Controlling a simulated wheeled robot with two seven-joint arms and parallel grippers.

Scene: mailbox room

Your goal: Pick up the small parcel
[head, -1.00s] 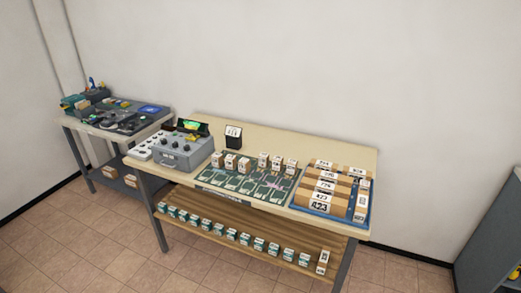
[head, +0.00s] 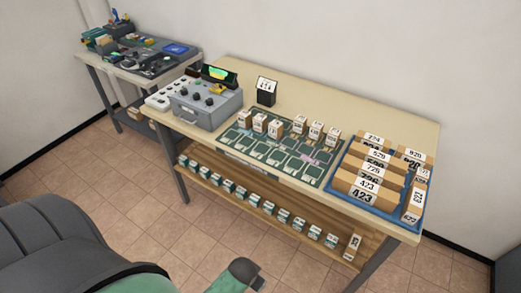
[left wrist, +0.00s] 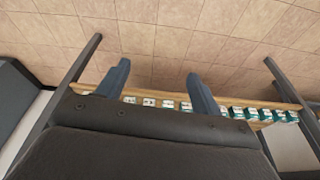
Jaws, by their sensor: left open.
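Several small brown parcels with white labels stand in two groups on the green mat (head: 262,152), one group at left (head: 260,123) and one at right (head: 317,131). Larger labelled parcels (head: 364,187) lie in the blue tray (head: 345,203); a narrow parcel (head: 414,203) stands at its right side. The pictures do not show which one is meant. My left gripper (left wrist: 158,70) is open in the left wrist view, with nothing between its fingers. Beyond them is the lower shelf with a row of small white-and-green boxes (left wrist: 168,104). My right gripper is not in view.
A grey device with knobs (head: 204,103) and a small black label stand (head: 266,92) are on the table (head: 310,93). The wooden lower shelf (head: 325,253) carries small boxes. A second table (head: 95,58) with tools stands at back left.

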